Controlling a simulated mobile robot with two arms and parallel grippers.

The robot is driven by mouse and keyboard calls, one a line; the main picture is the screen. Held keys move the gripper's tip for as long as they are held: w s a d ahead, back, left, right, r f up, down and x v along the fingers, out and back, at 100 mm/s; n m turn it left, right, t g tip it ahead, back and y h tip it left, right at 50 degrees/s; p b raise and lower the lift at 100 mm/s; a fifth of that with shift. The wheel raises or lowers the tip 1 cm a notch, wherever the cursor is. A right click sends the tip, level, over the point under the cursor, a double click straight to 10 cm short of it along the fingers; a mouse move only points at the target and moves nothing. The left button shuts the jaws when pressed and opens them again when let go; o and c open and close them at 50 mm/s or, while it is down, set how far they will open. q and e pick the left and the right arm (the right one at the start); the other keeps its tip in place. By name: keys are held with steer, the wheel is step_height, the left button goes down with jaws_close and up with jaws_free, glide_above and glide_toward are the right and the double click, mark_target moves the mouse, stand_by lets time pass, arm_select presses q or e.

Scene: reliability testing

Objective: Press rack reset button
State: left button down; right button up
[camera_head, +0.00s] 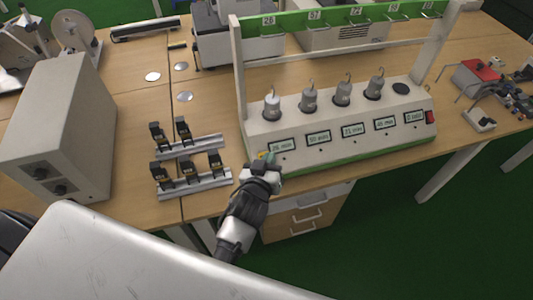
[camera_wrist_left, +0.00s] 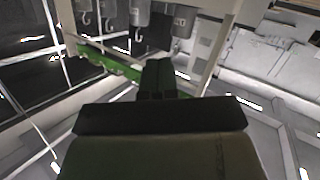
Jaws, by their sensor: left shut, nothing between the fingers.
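The white and green rack (camera_head: 345,128) stands on the wooden table, with a row of small displays along its sloped front. Small dark dots show beneath the displays, and a red switch (camera_head: 430,117) sits at the right end. I cannot tell which is the reset button. My left gripper (camera_head: 268,161) is shut and empty at the front left corner of the rack, by the leftmost display. A small yellow-orange patch shows beside its fingertips. I cannot tell whether they touch the panel. In the left wrist view the shut fingers (camera_wrist_left: 157,78) are dark. My right gripper is not in view.
Several grey weights, one of them a cylinder (camera_head: 309,99), stand with hooks on the rack. Metal rails with black clips (camera_head: 194,183) lie left of the gripper. A large grey box (camera_head: 62,125) stands further left. A red-topped device (camera_head: 474,76) is at the right.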

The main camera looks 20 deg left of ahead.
arm_select(q)
steer(key=w+f+b, duration=0.1)
steer(key=w+a+f+b, duration=0.1)
steer(key=f+b, duration=0.1)
steer(key=w+a+f+b, duration=0.1)
steer(key=w+f+b, duration=0.1)
steer(key=shift+a+f, duration=0.1)
steer(key=shift+f, duration=0.1)
steer(key=shift+w+a+f+b, duration=0.35)
steer(key=shift+w+f, duration=0.15)
steer(key=shift+f, duration=0.05)
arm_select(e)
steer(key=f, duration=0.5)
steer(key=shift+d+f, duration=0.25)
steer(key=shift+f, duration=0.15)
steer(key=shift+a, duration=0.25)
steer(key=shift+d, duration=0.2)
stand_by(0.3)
arm_select(q)
steer(key=shift+w+a+f, duration=0.15)
steer(key=shift+w+f, duration=0.1)
steer(key=shift+f, duration=0.05)
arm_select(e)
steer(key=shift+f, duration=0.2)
